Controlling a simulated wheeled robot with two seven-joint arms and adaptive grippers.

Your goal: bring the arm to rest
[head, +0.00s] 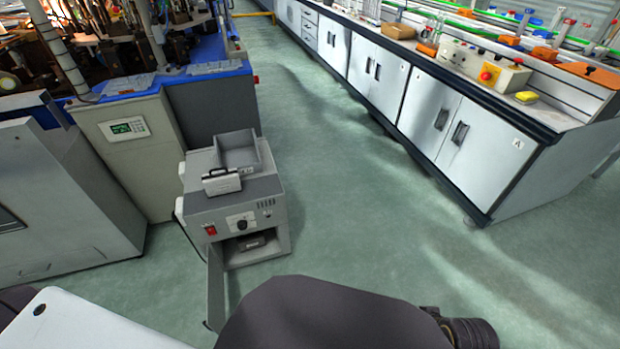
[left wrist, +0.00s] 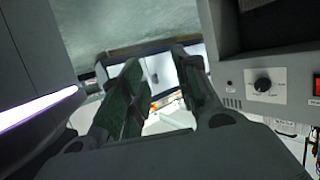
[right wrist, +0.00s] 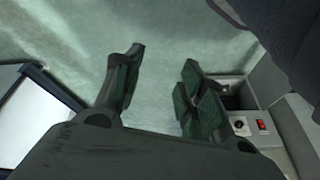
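A small grey machine (head: 235,205) stands on the floor left of centre in the head view. Its front door (head: 215,285) is open, and a dark block (head: 250,241) sits in its chamber. A light grey case-like piece (head: 221,181) and an open tray (head: 240,153) are on its top. My left gripper (left wrist: 160,62) is open and empty; the machine's front panel with its knob (left wrist: 263,86) is at its right in the left wrist view. My right gripper (right wrist: 163,60) is open and empty above the floor. The head view does not show either gripper's fingers.
A long lab bench (head: 440,110) runs along the right. A larger cabinet with a green display (head: 128,128) stands behind and left of the machine. The green floor (head: 370,220) between them is clear. My own arm parts cover the bottom of the head view.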

